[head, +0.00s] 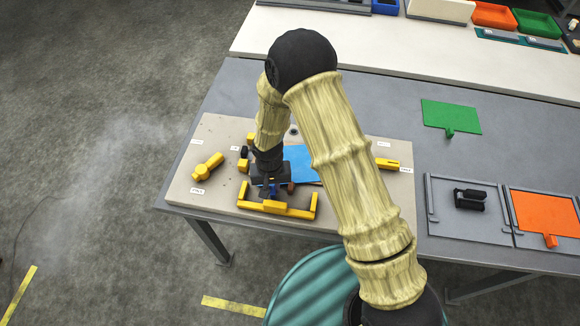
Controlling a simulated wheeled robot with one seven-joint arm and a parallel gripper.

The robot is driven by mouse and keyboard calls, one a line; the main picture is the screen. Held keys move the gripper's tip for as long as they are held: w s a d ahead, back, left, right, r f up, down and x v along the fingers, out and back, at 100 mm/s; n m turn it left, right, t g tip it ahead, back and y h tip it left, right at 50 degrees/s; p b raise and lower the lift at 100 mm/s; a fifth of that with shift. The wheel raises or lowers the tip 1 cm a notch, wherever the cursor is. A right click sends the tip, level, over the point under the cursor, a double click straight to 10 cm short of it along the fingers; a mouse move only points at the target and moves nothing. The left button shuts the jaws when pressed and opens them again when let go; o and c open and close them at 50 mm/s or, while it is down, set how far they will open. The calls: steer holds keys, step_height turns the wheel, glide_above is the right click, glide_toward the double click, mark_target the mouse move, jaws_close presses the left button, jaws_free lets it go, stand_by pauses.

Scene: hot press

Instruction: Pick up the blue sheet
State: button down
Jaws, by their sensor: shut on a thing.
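The blue sheet (303,165) lies over the pale board, partly hidden behind my arm. Its near left part runs under my gripper (270,190), which points down. A bit of blue shows between the fingers, and the gripper is shut on the sheet there. The fingertips are small and partly dark, just behind the yellow U-shaped bracket (277,208). I cannot tell whether the sheet touches the board.
The pale board (205,150) carries a yellow lever (208,166) at left and a yellow block (387,164) at right. A green sheet (450,116) and an orange sheet (545,212) lie to the right. A black object (470,199) sits in a grey tray (440,225).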

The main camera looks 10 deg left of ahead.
steer(key=shift+r, duration=0.15)
step_height(320, 180, up, 10)
steer(key=b, duration=0.2)
steer(key=shift+b, duration=0.35)
steer(key=shift+w+f, duration=0.1)
steer(key=shift+f, duration=0.1)
stand_by(0.4)
